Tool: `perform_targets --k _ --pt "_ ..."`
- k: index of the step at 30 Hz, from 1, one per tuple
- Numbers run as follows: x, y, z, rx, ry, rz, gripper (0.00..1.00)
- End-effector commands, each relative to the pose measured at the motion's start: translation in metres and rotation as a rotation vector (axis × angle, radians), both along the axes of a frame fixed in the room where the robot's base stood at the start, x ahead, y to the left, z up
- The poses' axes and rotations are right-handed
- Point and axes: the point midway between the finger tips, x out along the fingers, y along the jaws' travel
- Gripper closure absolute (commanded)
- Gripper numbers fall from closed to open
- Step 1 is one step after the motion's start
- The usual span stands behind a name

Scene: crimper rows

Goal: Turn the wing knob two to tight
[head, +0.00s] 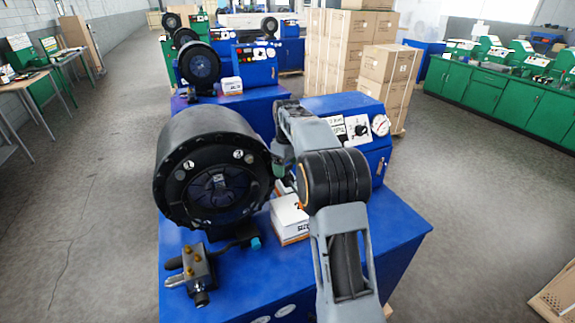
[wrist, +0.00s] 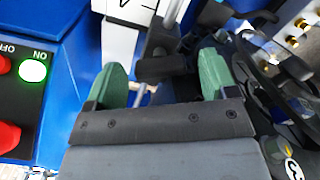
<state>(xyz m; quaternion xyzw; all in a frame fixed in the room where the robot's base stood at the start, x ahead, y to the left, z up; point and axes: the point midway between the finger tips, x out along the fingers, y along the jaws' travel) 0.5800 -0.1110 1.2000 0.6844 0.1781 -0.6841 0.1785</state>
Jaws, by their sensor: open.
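The near blue crimper (head: 395,235) carries a large black round crimp head (head: 205,130) with small round white labels on its face. My gripper (wrist: 160,72) has two green fingers spread apart. In the head view, part of my gripper (head: 279,170) shows just right of the crimp head, mostly hidden by my arm. In the wrist view, a black bar-shaped part (wrist: 162,68) with a silver rod lies between the fingers; I see no clear contact, and cannot tell whether it is wing knob two. A dark rotary knob (head: 361,130) sits on the crimper's panel.
A pressure gauge (head: 380,125) is beside the panel knob. A white box (head: 289,218) stands on the blue top by the crimp head. A metal valve block (head: 197,268) is at the front. A lit ON button (wrist: 33,71) is left of my gripper. More crimpers stand behind.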

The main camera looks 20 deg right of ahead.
Motion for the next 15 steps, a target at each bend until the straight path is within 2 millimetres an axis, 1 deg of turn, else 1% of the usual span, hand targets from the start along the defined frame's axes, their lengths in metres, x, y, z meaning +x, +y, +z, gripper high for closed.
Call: perform_targets --k 5,8,11,15 --pt "0.000 0.000 0.002 0.000 0.000 0.000 0.21" --pt "0.001 0.000 0.012 -0.001 -0.003 0.000 0.21" --pt "0.000 0.000 0.028 0.000 -0.004 0.000 0.21" --pt "0.001 0.000 0.061 -0.001 -0.005 0.000 0.21"
